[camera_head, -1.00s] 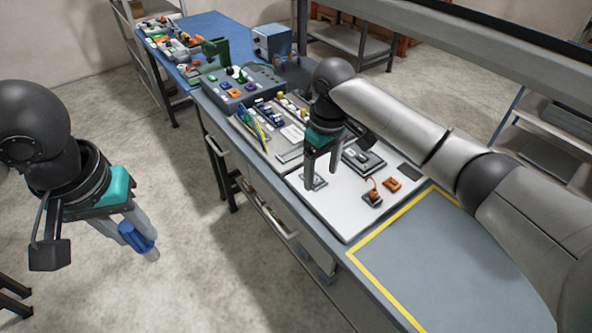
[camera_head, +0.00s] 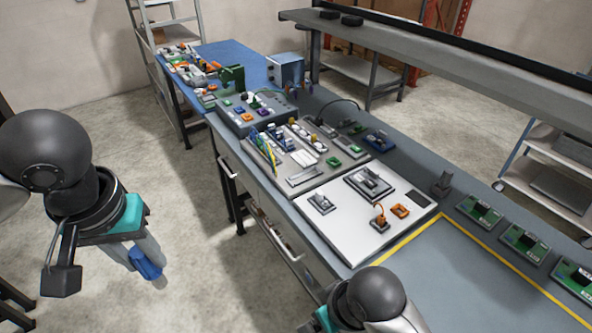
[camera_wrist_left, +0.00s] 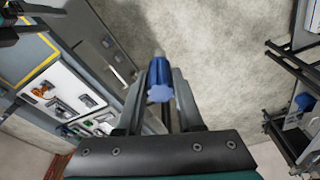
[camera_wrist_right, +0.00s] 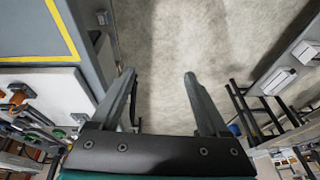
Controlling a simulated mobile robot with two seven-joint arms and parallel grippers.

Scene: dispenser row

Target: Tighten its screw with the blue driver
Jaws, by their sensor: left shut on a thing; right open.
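My left gripper (camera_head: 140,255) hangs over the floor, left of the bench, shut on the blue driver (camera_head: 147,264). In the left wrist view the blue driver (camera_wrist_left: 160,80) sits between the two fingers, its tip pointing away from the wrist. My right gripper (camera_head: 322,320) is at the bottom of the head view, partly cut off. In the right wrist view its fingers (camera_wrist_right: 160,80) are apart and empty. A white board (camera_head: 340,235) on the bench carries dark fixtures (camera_head: 368,181) and orange parts (camera_head: 400,210). I cannot make out a screw.
A yellow-taped grey area (camera_head: 455,275) lies beside the white board. Several green circuit boards (camera_head: 524,242) line its far side. A tray of parts (camera_head: 290,160) and a grey control box (camera_head: 250,113) stand farther along. The floor (camera_head: 200,270) left of the bench is clear.

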